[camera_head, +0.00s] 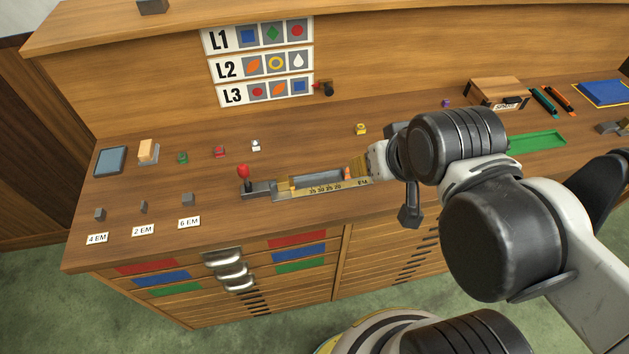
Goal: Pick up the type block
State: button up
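Several small type blocks stand on the wooden desk. In the back row are a green one (182,158), a red one (219,152), a white one (256,145) and a yellow one (361,129). A purple one (446,103) sits farther right. Which block the task means cannot be told. My gripper (409,206) shows only as a dark part below my wrist, over the desk's front edge, right of the metal caster tray (318,181). Its fingers are mostly hidden, so neither their opening nor anything between them is clear.
Grey blocks (190,199) stand by EM labels at front left. A red-knobbed lever (243,172) stands at the tray's left end. The L1–L3 symbol board (259,63) is behind.

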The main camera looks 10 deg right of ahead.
aim_at(219, 152)
jog(key=i+j, duration=0.1)
jog(key=j, duration=0.95)
jog(key=i+j, duration=0.15)
jog(key=j, duration=0.35)
